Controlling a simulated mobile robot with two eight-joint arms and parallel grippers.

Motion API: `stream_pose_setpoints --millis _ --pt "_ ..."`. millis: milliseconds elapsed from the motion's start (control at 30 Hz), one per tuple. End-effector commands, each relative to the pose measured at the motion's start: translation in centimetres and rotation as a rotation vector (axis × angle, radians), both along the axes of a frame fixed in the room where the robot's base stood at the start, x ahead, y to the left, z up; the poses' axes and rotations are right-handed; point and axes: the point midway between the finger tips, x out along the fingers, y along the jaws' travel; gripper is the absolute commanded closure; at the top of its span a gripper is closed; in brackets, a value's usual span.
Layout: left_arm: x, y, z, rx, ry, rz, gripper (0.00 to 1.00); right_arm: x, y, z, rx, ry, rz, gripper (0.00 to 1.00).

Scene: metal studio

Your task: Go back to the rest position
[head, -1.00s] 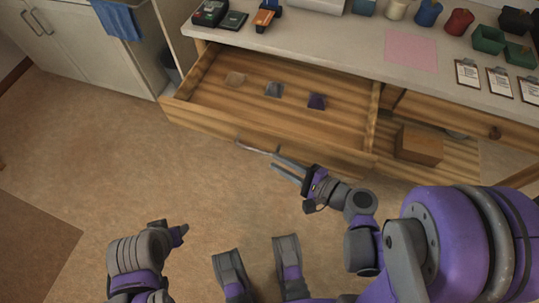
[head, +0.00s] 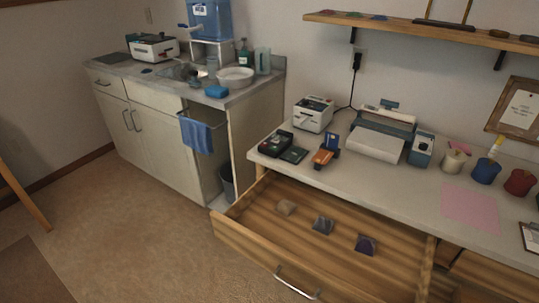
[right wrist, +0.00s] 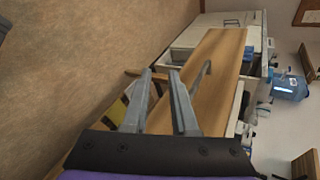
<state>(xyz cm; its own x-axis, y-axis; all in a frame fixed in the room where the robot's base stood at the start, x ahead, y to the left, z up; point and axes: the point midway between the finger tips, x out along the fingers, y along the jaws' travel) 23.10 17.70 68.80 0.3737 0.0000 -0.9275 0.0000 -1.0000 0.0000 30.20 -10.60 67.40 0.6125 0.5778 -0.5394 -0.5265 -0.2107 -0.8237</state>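My right gripper (right wrist: 158,105) shows in the right wrist view with its two grey fingers apart and nothing between them. Beyond the fingers is the wooden front of the drawer (right wrist: 215,75) with its curved metal handle. In the head view the drawer (head: 262,245) is pulled open, with its handle (head: 297,284) at the bottom of the picture. Neither gripper shows in the head view now.
The worktop (head: 400,190) above the drawer holds a card terminal (head: 279,142), a printer (head: 380,140), cups and a pink sheet (head: 470,208). A sink cabinet (head: 150,125) with a blue towel (head: 197,136) stands at left. The floor (head: 120,220) in front is clear.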

Motion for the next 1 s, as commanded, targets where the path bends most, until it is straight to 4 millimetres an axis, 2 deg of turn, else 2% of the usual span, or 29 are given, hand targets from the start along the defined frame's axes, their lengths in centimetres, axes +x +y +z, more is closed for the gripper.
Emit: stream_pose_setpoints --millis 67,233,367,567,600,867,1000 --pt "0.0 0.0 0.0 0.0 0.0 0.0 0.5 -1.5 0.1 -0.8 -0.204 0.01 0.122 0.74" --pt "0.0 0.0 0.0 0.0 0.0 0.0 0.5 -4.1 -1.9 -1.3 -0.607 0.011 0.37 0.74" --pt "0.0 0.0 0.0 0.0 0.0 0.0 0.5 -5.6 -3.9 -0.6 -0.846 0.003 0.525 0.74" --pt "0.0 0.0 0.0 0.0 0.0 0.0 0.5 -7.4 -7.0 1.6 -1.159 -0.015 0.735 0.74" --pt "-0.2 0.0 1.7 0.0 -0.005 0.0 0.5 -7.5 -7.1 3.2 -1.16 -0.018 0.73 0.74" --pt "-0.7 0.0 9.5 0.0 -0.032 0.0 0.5 -7.8 -7.1 11.0 -1.163 -0.039 0.707 0.74" --pt "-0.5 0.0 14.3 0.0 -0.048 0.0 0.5 -7.6 -7.1 15.8 -1.168 -0.052 0.697 0.74"
